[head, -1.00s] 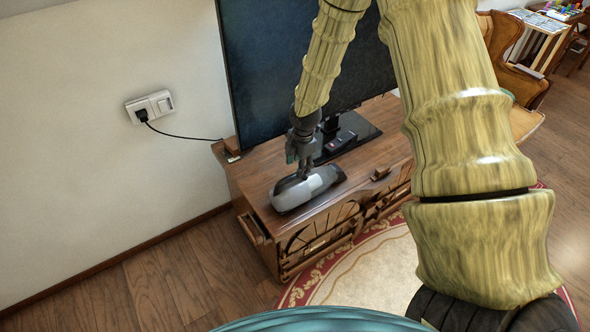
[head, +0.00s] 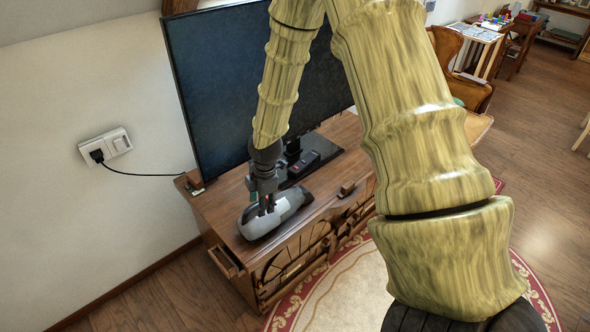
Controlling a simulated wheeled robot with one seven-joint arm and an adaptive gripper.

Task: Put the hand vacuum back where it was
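Part of the vacuum's upper side is hidden behind the gripper.
A large TV (head: 215,90) stands on the cabinet just behind my gripper. A dark device (head: 303,164) lies on the TV's base, and a small brown block (head: 347,188) is near the cabinet's front edge. A cable runs from the wall socket (head: 105,147). The cabinet top right of the vacuum is partly free.

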